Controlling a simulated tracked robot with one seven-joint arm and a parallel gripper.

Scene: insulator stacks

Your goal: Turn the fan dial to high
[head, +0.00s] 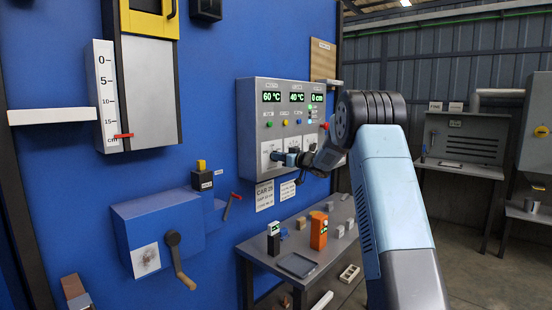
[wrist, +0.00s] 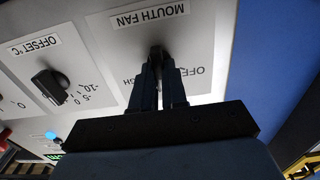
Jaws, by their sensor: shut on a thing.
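The fan dial (wrist: 156,52) is a black knob on a white plate marked MOUTH FAN, which appears upside down in the wrist view. My gripper (wrist: 158,68) is shut on this dial, with one dark finger on each side. The fingers hide most of the dial, so its pointer setting cannot be read. An OFF mark shows right of the fingers, and part of another word shows to their left. In the head view my gripper (head: 280,157) reaches the lower left of the grey control box (head: 256,100); the dial is hidden there.
A second black dial (wrist: 50,86), marked OFFSET °C, sits beside the fan dial's plate. The box has green displays (head: 296,97) and coloured buttons above. Below stands a table (head: 262,246) with an orange device (head: 318,231). A crank box (head: 160,228) is on the blue wall.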

